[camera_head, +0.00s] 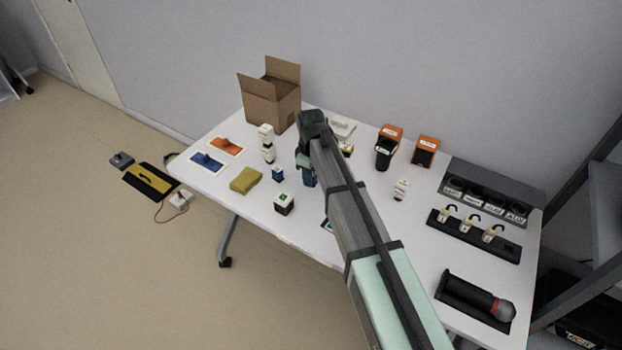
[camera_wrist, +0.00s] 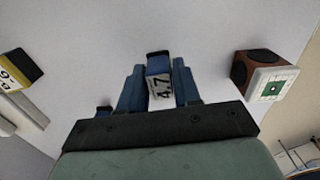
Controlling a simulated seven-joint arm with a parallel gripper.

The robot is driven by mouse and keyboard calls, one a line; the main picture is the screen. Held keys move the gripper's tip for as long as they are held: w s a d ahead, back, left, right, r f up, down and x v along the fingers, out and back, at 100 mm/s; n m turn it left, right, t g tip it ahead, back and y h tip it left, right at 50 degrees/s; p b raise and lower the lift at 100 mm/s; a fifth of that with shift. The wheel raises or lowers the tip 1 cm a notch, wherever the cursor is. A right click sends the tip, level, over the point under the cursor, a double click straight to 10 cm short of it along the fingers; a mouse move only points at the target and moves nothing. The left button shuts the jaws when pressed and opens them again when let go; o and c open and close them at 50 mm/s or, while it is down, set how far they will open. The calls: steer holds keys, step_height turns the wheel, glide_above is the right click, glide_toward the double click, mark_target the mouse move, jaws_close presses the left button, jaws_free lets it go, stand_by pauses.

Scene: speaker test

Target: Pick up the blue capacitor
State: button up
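The blue capacitor (camera_wrist: 159,66) has a dark end and a pale face marked 4.7. In the wrist view it fills the gap between the two blue fingers of my gripper (camera_wrist: 159,84). The fingers lie along both its sides with no clear gap, so my gripper looks shut on it. In the head view my gripper (camera_head: 308,178) points down over the middle left of the table. There the capacitor cannot be told apart from the blue fingers. Whether it rests on the table or is raised is unclear.
A small blue block (camera_head: 277,174) and a brown cube with a white face (camera_head: 284,204) stand close by on the white table (camera_head: 330,258). A yellow block (camera_head: 245,179), white stacked pieces (camera_head: 267,144) and a cardboard box (camera_head: 271,100) are further left. A yellow-and-black piece (camera_wrist: 20,70) is left in the wrist view.

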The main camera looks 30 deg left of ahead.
steer(key=c, duration=0.5)
